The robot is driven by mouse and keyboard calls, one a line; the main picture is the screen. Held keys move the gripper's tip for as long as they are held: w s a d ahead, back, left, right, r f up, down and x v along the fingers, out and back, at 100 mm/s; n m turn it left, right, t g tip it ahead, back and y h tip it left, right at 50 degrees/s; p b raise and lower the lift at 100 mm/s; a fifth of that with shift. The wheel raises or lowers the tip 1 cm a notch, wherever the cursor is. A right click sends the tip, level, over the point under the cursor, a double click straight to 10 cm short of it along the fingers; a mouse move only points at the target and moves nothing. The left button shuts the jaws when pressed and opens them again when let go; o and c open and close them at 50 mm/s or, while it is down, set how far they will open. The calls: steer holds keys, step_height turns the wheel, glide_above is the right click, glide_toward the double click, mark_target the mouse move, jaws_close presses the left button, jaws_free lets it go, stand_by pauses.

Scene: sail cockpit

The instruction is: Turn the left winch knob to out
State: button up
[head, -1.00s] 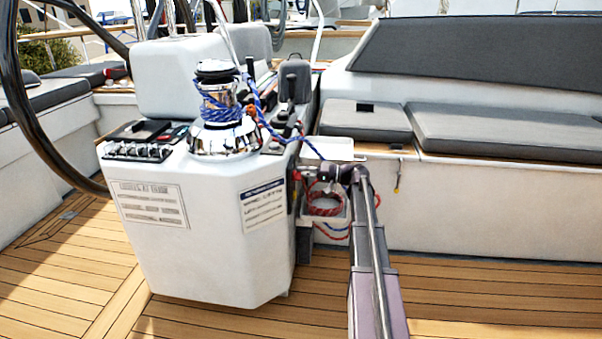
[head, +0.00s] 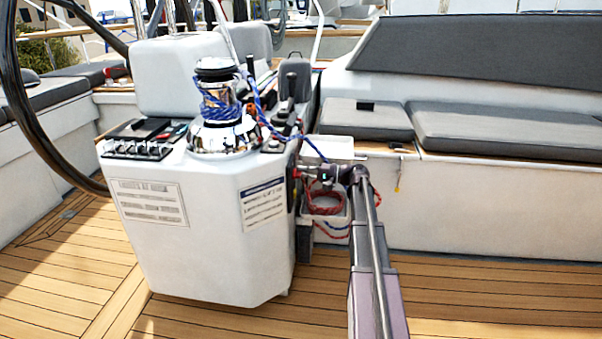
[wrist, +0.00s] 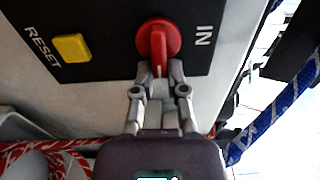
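The red winch knob (wrist: 158,38) is round with a raised grip bar across it. It sits on a black panel (wrist: 105,22) in the wrist view, with the word IN to its right. The bar points toward my gripper. My gripper (wrist: 160,72) is at the knob's near edge, with one fingertip on each side of the lower end of the bar. Whether the fingers press on the bar cannot be made out. In the head view my gripper (head: 318,172) is beside the right side of the white console (head: 205,240); the knob is hidden there.
A yellow RESET button (wrist: 71,48) is left of the knob. A blue rope (wrist: 270,115) hangs at right and a red-white rope (wrist: 60,145) lies below left. The chrome winch (head: 222,135) stands on the console. Open teak deck (head: 480,295) lies at right.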

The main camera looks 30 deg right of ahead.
steer(key=o, duration=0.4)
steer(key=shift+s+a+f, duration=0.1)
steer(key=shift+a, duration=0.4)
steer(key=shift+d, duration=0.2)
steer(key=shift+d, duration=0.1)
steer(key=v, duration=1.1)
steer(key=shift+s+d, duration=0.2)
steer(key=shift+d, duration=0.1)
